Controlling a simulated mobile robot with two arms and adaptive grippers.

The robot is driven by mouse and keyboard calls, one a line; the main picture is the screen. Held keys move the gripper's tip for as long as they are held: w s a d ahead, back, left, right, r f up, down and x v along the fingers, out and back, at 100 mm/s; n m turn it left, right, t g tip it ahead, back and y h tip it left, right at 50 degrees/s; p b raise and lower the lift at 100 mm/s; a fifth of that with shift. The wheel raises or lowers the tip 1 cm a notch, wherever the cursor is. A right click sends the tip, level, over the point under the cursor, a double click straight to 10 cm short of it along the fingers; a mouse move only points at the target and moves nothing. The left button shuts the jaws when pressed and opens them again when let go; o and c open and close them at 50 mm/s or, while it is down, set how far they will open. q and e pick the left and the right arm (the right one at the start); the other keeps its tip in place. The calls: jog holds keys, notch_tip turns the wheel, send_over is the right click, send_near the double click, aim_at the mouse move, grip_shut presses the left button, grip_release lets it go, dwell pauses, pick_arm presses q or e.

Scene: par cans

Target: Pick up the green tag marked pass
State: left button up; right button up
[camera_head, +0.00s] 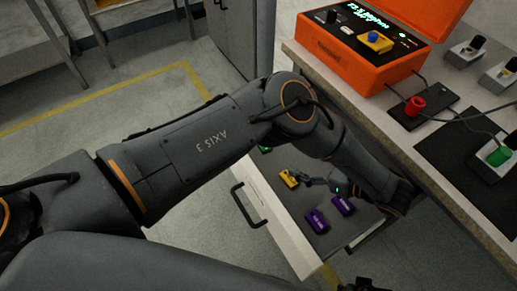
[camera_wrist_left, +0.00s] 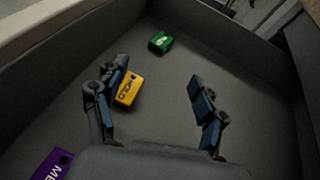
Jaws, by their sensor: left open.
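The green tag (camera_wrist_left: 160,42) lies on the drawer floor near the far wall in the left wrist view; its lettering is too small to read. In the head view only a sliver of green (camera_head: 265,150) shows beneath my arm. My left gripper (camera_wrist_left: 157,82) is open and empty inside the drawer, its fingers apart and short of the green tag. It also shows in the head view (camera_head: 322,183). A yellow tag (camera_wrist_left: 128,88) lies close beside the left-hand finger, which partly overlaps it in view.
Two purple tags (camera_head: 317,221) lie nearer the drawer (camera_head: 284,235) front; one (camera_wrist_left: 52,165) shows in the wrist view. Drawer walls surround the tags. An orange case (camera_head: 345,62) stands on the worktop above. A dark part at the head view's bottom edge may be my right gripper (camera_head: 365,285).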

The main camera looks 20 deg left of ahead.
pick_arm(q)
jog(key=x, duration=1)
jog(key=b+x, duration=0.1)
jog(key=x, duration=0.1)
jog(key=shift+w+a, duration=0.2)
jog(key=shift+w, duration=0.1)
jog(key=shift+w+a+f, duration=0.15)
jog(key=shift+a+f, duration=0.1)
jog(key=shift+a, duration=0.2)
jog(key=c, duration=1.3)
pick_arm(e)
jog(key=r, duration=0.4)
jog(key=shift+w, duration=0.3)
